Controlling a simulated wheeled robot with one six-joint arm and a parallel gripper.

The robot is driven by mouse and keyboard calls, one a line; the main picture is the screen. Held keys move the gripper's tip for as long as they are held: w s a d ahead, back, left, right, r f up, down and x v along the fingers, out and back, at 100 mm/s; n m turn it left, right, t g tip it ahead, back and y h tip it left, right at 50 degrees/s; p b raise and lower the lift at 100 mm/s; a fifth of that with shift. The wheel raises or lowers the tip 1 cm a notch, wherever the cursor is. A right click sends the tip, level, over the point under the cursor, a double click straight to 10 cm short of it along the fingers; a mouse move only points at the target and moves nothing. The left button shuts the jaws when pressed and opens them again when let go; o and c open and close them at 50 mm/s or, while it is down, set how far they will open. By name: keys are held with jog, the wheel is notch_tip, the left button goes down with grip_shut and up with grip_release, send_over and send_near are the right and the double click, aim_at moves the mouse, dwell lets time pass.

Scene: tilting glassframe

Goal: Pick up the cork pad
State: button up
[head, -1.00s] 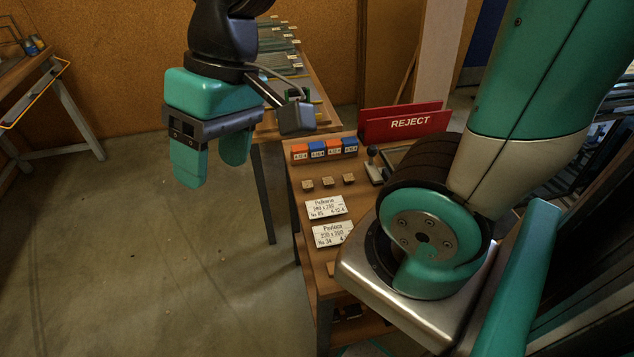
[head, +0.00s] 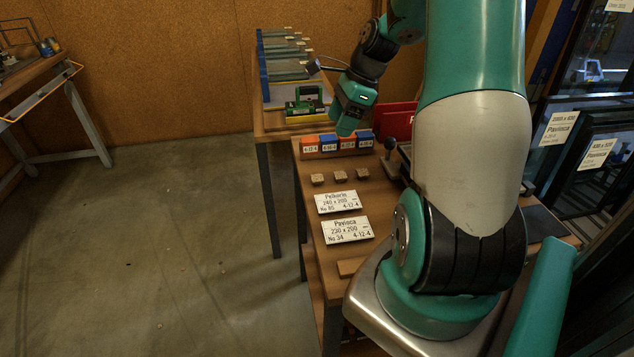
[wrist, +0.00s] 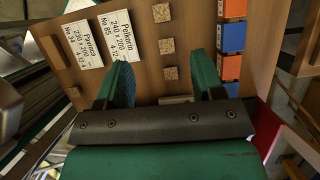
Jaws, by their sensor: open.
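Three small square cork pads lie in a row on the wooden bench top; in the head view they are the left (head: 317,179), middle (head: 340,177) and right (head: 362,174) ones. The wrist view also shows them as speckled tan squares: one at the top (wrist: 161,13), one in the middle (wrist: 166,46) and one nearest my fingers (wrist: 170,74). My gripper (head: 347,128) hangs above the bench near the coloured blocks. In the wrist view my gripper (wrist: 165,82) has its green fingers spread apart with nothing between them, and the nearest pad lies just beyond the fingertips.
Orange and blue labelled blocks (head: 328,143) stand behind the pads. Two white label cards (head: 346,230) lie in front. A dark-knobbed stamp (head: 389,155) and the red REJECT holder (head: 396,117) stand to the right. A further table (head: 262,128) holds glass pieces.

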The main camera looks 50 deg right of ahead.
send_over(314, 178)
jog(key=s+d, duration=0.2)
jog(key=f, duration=0.8)
jog(key=shift+w+f, duration=0.25)
jog(key=shift+f, duration=0.1)
jog(key=shift+d+x, duration=0.1)
jog(key=shift+x, duration=1.25)
jog(key=shift+d+x, duration=0.15)
jog(key=shift+x, duration=1.2)
jog(key=shift+s, duration=0.15)
jog(key=c, duration=1)
jog(key=shift+c, duration=0.2)
